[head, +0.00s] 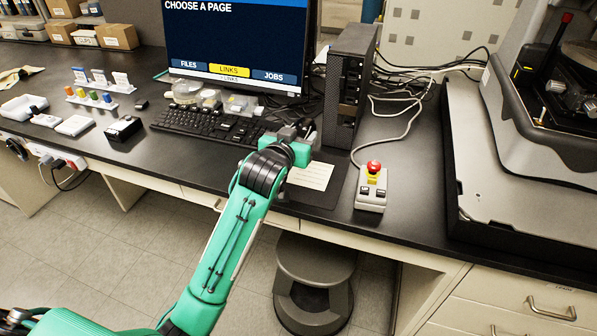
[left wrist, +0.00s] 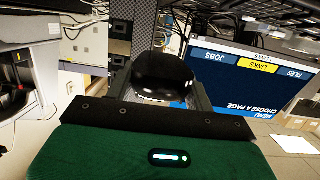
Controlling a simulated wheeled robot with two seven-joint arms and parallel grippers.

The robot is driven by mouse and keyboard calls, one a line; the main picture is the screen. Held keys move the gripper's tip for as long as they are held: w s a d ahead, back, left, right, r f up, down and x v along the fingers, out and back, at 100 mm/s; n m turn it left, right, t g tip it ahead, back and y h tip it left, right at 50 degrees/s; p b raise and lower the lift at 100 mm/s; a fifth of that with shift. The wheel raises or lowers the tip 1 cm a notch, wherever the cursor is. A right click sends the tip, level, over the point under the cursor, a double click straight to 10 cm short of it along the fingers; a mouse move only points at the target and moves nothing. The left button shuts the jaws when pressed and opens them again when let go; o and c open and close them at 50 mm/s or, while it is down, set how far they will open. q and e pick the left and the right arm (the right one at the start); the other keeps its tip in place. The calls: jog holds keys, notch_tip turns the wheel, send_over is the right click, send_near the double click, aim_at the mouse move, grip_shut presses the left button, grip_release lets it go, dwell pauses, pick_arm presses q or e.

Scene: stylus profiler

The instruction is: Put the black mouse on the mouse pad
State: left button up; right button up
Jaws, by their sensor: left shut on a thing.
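My left gripper (head: 306,130) is over the desk, right of the keyboard and in front of the black computer tower. It is shut on the black mouse (left wrist: 165,76), whose rounded glossy shell sits between the two fingers in the left wrist view. In the head view the mouse is mostly hidden by the gripper and wrist. The dark mouse pad (head: 338,190) lies near the desk's front edge, just below the gripper in the picture, with a pale paper note (head: 311,176) on it. My right gripper is not in view.
The keyboard (head: 205,124) lies left of the gripper, below the monitor (head: 237,40). The tower (head: 349,85) stands behind. A control box with a red button (head: 371,187) stands right of the pad, near loose cables. The profiler's grey base (head: 500,200) is farther right.

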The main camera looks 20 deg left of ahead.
aim_at(297, 179)
pick_arm(q)
notch_tip(297, 179, down, 12)
jog(key=shift+r, duration=0.2)
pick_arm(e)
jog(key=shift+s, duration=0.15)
pick_arm(q)
jog(key=o, duration=1)
jog(key=shift+f, duration=0.1)
jog(key=shift+s, duration=0.3)
jog(key=s+r, duration=0.2)
jog(key=s, duration=0.9)
jog(key=shift+a+r+b, duration=0.3)
jog(key=shift+a+b, duration=0.05)
jog(key=shift+b, duration=0.1)
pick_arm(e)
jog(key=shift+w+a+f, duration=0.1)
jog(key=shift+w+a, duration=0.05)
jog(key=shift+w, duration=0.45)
